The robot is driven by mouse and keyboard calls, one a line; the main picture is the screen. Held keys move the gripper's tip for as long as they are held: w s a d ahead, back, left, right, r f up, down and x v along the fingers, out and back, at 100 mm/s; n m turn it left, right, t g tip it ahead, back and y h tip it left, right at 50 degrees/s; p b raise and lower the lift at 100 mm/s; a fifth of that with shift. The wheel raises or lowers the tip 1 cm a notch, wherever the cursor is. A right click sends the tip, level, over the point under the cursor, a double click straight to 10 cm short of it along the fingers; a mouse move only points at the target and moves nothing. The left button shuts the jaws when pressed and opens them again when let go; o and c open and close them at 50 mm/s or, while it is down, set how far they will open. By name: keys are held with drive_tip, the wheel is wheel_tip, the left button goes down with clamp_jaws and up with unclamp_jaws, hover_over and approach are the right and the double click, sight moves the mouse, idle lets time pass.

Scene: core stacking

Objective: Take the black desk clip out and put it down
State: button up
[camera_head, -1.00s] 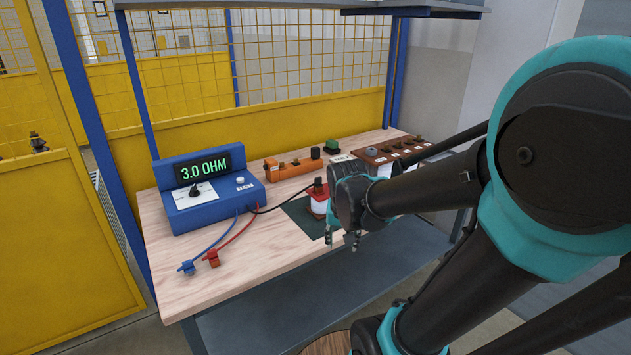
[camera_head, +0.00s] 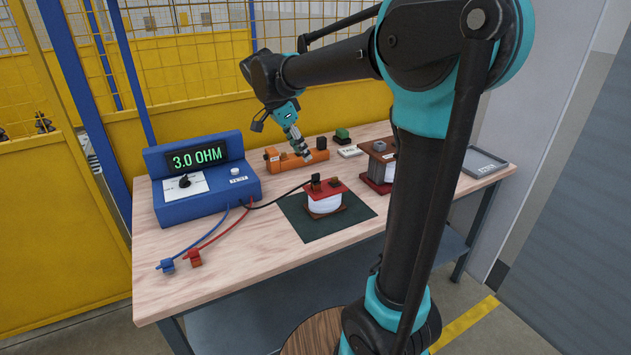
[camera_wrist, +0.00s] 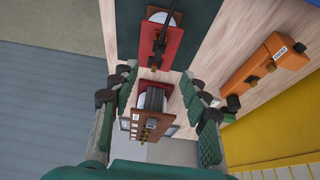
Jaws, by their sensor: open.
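The black desk clip (camera_head: 316,180) sits on the back of the red top of a coil block (camera_head: 325,198), its black lead running left to the blue meter (camera_head: 208,190). In the wrist view the clip (camera_wrist: 161,43) shows on the red top (camera_wrist: 157,62) near the upper edge. My gripper (camera_head: 302,146) is raised in the head view, beyond the coil block and in front of the orange holder in the picture. In the wrist view my gripper (camera_wrist: 160,93) has its fingers spread wide with nothing between them. The gripper is apart from the clip.
The coil block stands on a dark green mat (camera_head: 356,211). An orange holder (camera_head: 288,161) and a green block (camera_head: 342,135) are behind. A brown rack (camera_head: 372,165) and a grey tray (camera_head: 484,163) stand right. Blue and red clips (camera_head: 194,259) lie at front left.

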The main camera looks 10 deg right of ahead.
sight(316, 181)
drive_tip(key=x, duration=1.2)
drive_tip(key=shift+d+f, duration=0.25)
drive_tip(key=shift+f, duration=0.1)
drive_tip(key=shift+c, duration=0.3)
clamp_jaws()
